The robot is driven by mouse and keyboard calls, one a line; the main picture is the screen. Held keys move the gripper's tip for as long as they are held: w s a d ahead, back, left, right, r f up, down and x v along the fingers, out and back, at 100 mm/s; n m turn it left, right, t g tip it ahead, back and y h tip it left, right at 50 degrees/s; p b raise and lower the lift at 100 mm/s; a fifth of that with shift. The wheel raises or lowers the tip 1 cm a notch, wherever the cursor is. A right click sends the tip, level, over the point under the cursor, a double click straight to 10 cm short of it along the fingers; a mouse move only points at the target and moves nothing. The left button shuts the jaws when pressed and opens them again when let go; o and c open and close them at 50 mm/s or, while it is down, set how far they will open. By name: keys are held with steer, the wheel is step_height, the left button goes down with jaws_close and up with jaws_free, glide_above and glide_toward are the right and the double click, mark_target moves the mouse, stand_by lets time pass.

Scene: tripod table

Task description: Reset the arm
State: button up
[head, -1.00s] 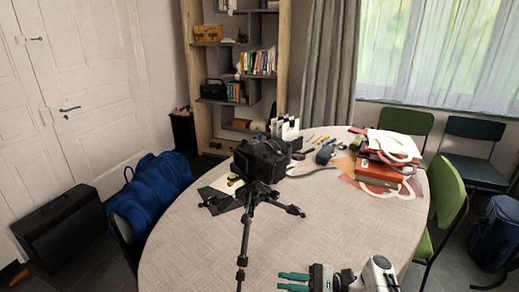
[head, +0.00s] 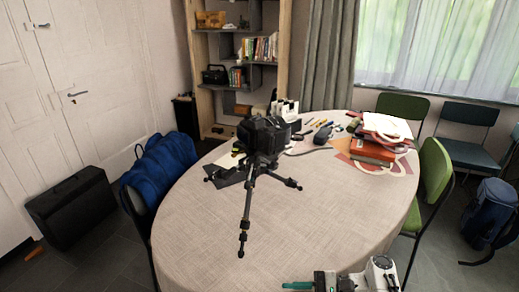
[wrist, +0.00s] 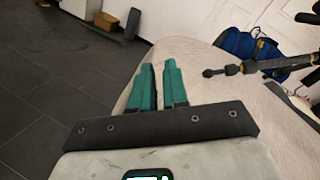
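My gripper (wrist: 159,85) has two teal fingers, which show close together with a narrow gap and nothing between them. In the head view my arm's end is low at the bottom edge, with one teal finger (head: 298,285) showing near the table's front. In the wrist view the fingers point over the pale table (wrist: 215,80) toward its edge. A camera on a black tripod (head: 246,205) stands on the table, left of and beyond my gripper. A tripod leg also shows at the upper right of the wrist view (wrist: 250,67).
The round cloth-covered table (head: 330,215) is clear in its middle and front. A stack of red books (head: 372,150) lies at the back right. Green chairs (head: 434,175) stand at the right. A black case (head: 75,205) is on the floor.

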steer(key=s+d+f+n+g+h, duration=0.1)
steer(key=s+d+f+n+h, duration=0.25)
steer(key=s+f+h, duration=0.35)
steer(key=s+d+f+n+h, duration=0.2)
steer(key=s+d+f, duration=0.35)
steer(key=s, duration=0.35)
steer(key=s+d+r+n+h, duration=0.3)
steer(key=s+d+r+h, duration=0.1)
steer(key=s, duration=0.4)
steer(key=s+d+r+n+t+h, duration=0.1)
steer(key=s+d+r+n+h, duration=0.2)
steer(key=s, duration=0.5)
steer(key=d+r+h, duration=0.1)
steer(key=d, duration=0.1)
steer(key=shift+s+d+r+h, duration=0.25)
steer(key=shift+s+d+h, duration=0.05)
steer(key=shift+s+h, duration=0.1)
